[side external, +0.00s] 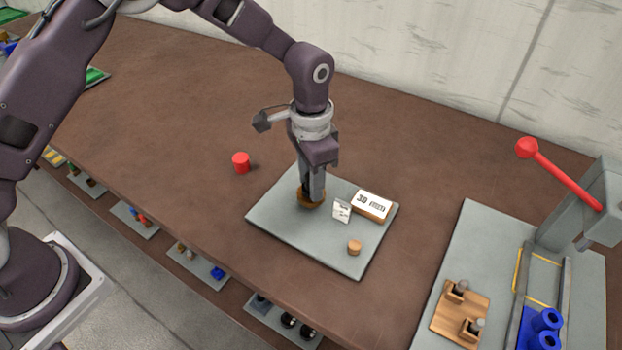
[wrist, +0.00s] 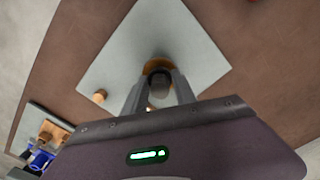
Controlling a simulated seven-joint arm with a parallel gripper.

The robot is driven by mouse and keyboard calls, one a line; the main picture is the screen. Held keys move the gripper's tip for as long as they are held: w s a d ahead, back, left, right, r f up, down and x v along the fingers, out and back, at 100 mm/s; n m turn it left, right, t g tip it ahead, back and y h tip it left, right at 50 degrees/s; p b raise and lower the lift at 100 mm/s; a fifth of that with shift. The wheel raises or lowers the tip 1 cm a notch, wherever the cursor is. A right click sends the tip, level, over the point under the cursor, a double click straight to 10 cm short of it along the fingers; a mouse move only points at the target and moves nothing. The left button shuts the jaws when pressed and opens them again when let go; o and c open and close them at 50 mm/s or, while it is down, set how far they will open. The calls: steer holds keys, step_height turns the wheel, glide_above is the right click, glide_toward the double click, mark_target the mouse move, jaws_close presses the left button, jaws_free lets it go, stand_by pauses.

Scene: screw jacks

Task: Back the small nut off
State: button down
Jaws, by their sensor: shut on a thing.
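A grey square plate (side external: 290,240) lies on the brown table. Towards its back left corner is a round brown piece (side external: 312,201), which also shows in the wrist view (wrist: 157,62). My gripper (side external: 312,190) points down over it, and its fingers are shut on this round piece. A dark round end and a grey shaft-like part show between the fingers in the wrist view; the fingers hide most of the grip. A small tan round piece (side external: 354,247) stands apart near the plate's front right. I cannot tell from its shape whether either is the small nut.
A wood-edged block marked 30 (side external: 371,205) and a white card (side external: 342,211) stand on the plate close right of my gripper. A red cylinder (side external: 241,162) stands behind left. At right, a grey base holds a red-handled press (side external: 565,180), a wooden fixture (side external: 460,313) and blue parts (side external: 541,330).

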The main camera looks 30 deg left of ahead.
steer(key=n, duration=0.4)
steer(key=shift+s+f+n, duration=0.1)
steer(key=shift+n, duration=2.5)
steer(key=c, duration=1)
jaws_free()
step_height(320, 180, up, 7)
steer(key=shift+r, duration=0.1)
